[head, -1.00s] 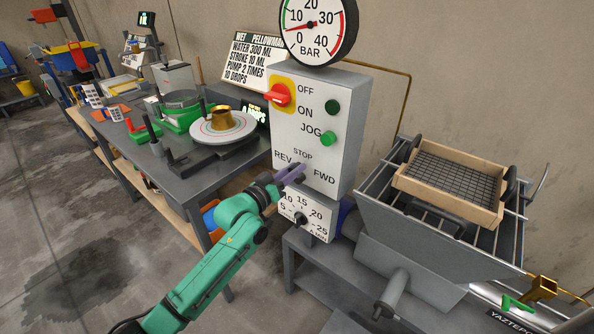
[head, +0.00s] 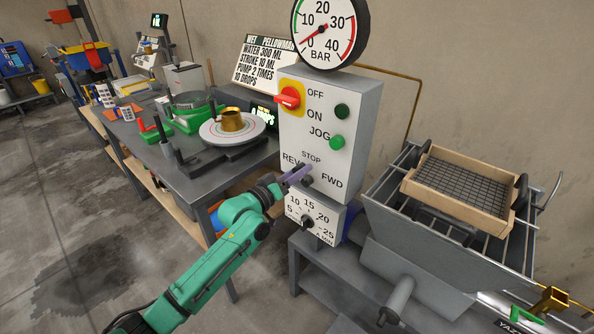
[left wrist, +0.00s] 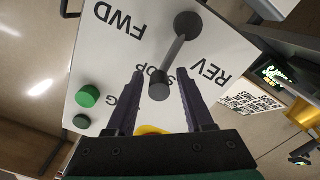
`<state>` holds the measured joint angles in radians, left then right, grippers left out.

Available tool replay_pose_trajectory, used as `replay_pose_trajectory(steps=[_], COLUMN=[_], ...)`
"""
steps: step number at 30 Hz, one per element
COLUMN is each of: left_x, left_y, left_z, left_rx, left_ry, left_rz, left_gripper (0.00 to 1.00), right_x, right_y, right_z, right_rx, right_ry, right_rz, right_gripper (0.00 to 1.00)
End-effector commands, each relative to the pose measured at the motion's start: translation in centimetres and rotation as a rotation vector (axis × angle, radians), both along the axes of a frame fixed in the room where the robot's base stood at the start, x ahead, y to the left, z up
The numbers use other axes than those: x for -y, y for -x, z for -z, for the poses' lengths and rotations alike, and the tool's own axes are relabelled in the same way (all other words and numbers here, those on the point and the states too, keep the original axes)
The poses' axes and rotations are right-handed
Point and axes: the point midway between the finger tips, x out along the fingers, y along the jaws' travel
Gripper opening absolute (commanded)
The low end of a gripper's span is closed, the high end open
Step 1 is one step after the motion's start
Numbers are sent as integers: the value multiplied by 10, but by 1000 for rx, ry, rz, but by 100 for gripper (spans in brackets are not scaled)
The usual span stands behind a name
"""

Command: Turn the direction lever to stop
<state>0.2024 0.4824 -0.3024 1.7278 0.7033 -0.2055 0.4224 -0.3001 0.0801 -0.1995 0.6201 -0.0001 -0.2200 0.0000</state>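The direction lever (left wrist: 172,58) is on a white control panel (head: 297,130) marked REV, STOP and FWD. In the left wrist view its dark round pivot is at the top, and its arm runs down to a dark knob in front of the STOP label, partly covering it. My left gripper (left wrist: 153,88) is open, with one finger on each side of the knob and visible gaps to it. In the head view my left gripper (head: 298,175) is at the panel below STOP and hides most of the lever. My right gripper is not in view.
A red switch (head: 289,97) and a green JOG button (head: 337,142) are higher on the panel. A numbered dial (head: 307,221) sits just below the gripper. A pressure gauge (head: 328,25) is on top. A hopper with a wooden sieve (head: 460,190) stands right; a cluttered table (head: 200,180) stands left.

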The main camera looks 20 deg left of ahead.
Motion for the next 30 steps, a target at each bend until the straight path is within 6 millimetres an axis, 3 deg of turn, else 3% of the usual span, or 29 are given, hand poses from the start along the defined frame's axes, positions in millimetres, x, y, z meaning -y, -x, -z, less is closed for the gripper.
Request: replay_pose_trajectory(steps=[10,14,30], left_x=[-2,-7,-50], left_y=[1,12,123], left_z=[-3,-1,0], left_rx=[9,8,3], left_ry=[-2,-3,-3], left_rz=[-4,-4,-2], left_gripper=[60,60,60], right_x=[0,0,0], right_y=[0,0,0], right_z=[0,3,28], right_rx=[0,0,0], right_ry=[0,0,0], right_rz=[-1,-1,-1], right_gripper=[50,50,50])
